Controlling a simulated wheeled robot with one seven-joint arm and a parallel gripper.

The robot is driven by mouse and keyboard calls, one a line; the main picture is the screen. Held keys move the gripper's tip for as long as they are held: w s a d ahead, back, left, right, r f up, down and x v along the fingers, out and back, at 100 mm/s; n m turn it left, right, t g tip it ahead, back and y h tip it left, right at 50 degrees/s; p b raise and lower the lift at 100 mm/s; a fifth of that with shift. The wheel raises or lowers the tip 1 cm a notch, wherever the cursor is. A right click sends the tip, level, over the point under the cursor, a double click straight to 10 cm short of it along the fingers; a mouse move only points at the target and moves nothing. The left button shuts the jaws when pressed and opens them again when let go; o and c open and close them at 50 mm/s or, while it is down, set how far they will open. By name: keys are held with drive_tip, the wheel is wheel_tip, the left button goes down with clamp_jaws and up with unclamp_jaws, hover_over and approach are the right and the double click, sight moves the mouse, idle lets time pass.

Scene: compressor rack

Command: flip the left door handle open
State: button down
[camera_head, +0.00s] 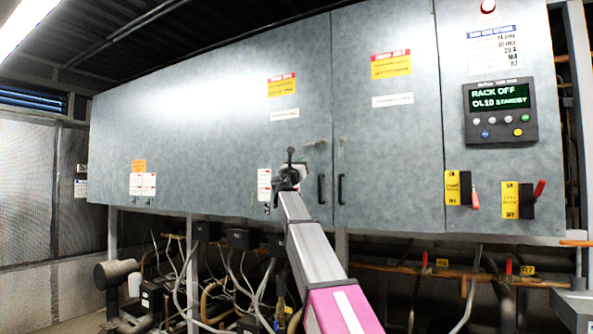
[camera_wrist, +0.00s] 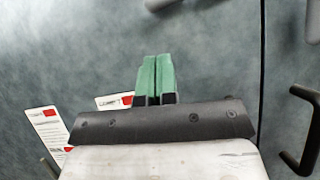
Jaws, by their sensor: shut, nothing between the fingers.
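The left cabinet door (camera_head: 215,120) is a grey panel, closed flush with its neighbour. A small silvery latch handle (camera_head: 315,143) shows near its right edge, just right of and above my gripper (camera_head: 288,178). In the wrist view a grey rounded bar (camera_wrist: 160,4), apparently this handle, is cut off by the top edge. My green fingertips (camera_wrist: 156,62) are pressed together, empty, in front of the door and below that bar. Whether they touch the door I cannot tell. A black pull handle (camera_head: 321,188) stands low on the left door, right of my gripper.
A control display (camera_head: 499,108) and two switches with red levers (camera_head: 475,197) are farther right. Pipes and cables run below the cabinet.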

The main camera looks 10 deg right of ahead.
sight(303, 147)
drive_tip(key=shift+w+d+r, duration=0.1)
drive_tip(key=shift+d+r, duration=0.05)
drive_tip(key=shift+r, duration=0.55)
drive_tip(key=shift+w+d+r, duration=0.15)
drive_tip(key=shift+r, duration=0.5)
drive_tip(key=shift+w+d+r, duration=0.1)
drive_tip(key=shift+d+r, duration=0.05)
drive_tip(key=shift+r, duration=0.55)
drive_tip(key=shift+w+a+r+m+g+h, duration=0.15)
drive_tip(key=shift+r+m+g+h, duration=0.2)
drive_tip(key=shift+r, duration=0.2)
drive_tip(key=shift+w+a+r+m+g+h, duration=0.1)
drive_tip(key=shift+r+m+g+h, duration=0.2)
drive_tip(key=shift+r+m, duration=0.2)
drive_tip(key=shift+r, duration=0.1)
